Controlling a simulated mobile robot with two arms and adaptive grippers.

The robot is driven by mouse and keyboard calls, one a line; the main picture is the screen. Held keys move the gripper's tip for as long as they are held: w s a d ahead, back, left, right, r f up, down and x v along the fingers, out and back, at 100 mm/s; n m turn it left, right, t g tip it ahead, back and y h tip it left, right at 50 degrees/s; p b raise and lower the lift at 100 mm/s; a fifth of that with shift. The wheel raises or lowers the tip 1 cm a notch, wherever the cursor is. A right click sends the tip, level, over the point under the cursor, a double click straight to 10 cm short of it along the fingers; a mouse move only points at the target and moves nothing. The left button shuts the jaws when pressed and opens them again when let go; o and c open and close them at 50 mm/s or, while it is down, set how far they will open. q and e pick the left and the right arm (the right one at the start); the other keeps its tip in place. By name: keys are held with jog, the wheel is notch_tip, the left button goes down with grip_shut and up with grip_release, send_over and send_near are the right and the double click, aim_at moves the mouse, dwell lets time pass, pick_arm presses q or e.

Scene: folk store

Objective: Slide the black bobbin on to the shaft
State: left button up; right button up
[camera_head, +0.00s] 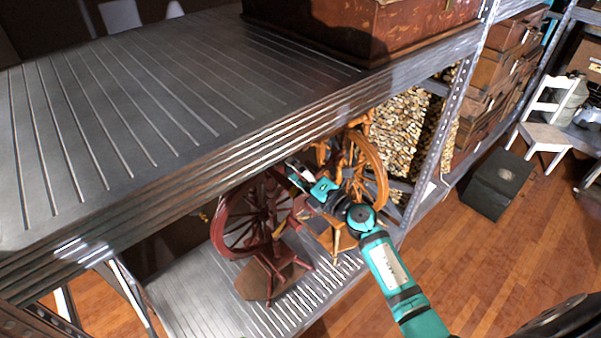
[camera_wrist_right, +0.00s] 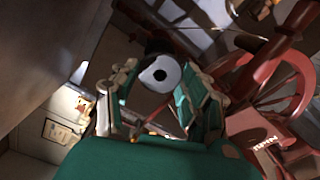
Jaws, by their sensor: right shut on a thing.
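In the head view my right gripper (camera_head: 293,172) is under the upper shelf's edge, by the upper right of the dark red spinning wheel (camera_head: 224,232). The bobbin is not clear there. Red parts of the spinning wheel (camera_wrist_right: 277,72) are right of the bobbin in the wrist view, apart from it. I cannot pick out the shaft. My left gripper is not in view.
The metal upper shelf (camera_head: 150,100) hangs close over the gripper. An orange wooden spinning wheel (camera_head: 381,170) stands just right of my gripper on the lower shelf (camera_head: 190,300). A shelf post (camera_head: 450,115) and stacked firewood (camera_head: 405,125) are farther right.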

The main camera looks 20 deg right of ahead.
jog(key=shift+x, duration=2.6)
jog(key=o, duration=0.9)
jog(key=shift+s, duration=0.1)
jog(key=shift+s+d, duration=0.15)
jog(key=shift+s, duration=0.05)
jog(key=v, duration=1.1)
jog(key=shift+s, duration=0.25)
